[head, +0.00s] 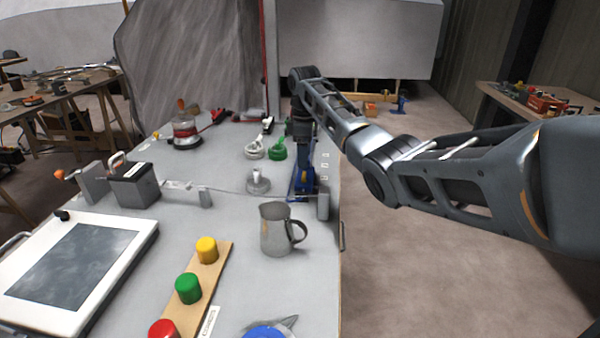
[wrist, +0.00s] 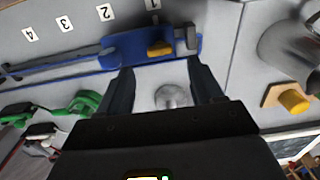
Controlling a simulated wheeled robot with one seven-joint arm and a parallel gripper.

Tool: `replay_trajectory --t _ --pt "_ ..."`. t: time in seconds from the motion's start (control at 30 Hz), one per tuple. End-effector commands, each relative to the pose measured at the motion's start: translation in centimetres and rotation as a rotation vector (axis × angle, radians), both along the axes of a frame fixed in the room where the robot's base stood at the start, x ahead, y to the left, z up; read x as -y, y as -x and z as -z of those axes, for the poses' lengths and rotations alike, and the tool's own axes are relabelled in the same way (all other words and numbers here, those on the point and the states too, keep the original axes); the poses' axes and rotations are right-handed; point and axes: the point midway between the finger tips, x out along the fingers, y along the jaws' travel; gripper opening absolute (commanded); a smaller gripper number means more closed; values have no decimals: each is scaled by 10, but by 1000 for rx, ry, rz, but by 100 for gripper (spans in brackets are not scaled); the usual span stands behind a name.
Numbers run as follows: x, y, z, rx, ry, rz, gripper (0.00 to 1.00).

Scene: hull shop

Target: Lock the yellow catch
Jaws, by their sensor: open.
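A yellow catch (wrist: 160,48) shows as a small yellow piece on a blue bar (wrist: 115,52) in the wrist view, near a grey upright block. The blue bar also shows in the head view (head: 306,180), below the end of my arm, where the yellow piece cannot be made out. My gripper (wrist: 163,78) is open, its two dark fingers apart over the bench, just short of the blue bar in the picture. Nothing is held. A round grey knob (wrist: 170,96) shows between the fingers, apart from them. In the head view my fingers are hard to make out.
A grey metal mug (head: 275,232) stands near the bench's right edge. A wooden strip carries yellow (head: 207,249), green and red buttons. Green clamp-like parts (head: 277,149) lie farther back. Number labels line the bench beside the blue bar. A white-framed panel (head: 78,268) lies left.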

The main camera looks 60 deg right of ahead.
Motion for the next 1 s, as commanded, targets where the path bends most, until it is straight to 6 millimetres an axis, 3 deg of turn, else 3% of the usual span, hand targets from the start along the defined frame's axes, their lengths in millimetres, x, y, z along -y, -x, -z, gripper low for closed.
replay_trajectory --t 0.3,0.73,1.0 --pt "-1 0 47 0 -1 0 66" --pt "0 0 60 3 1 0 66" --pt "0 0 60 2 1 0 42"
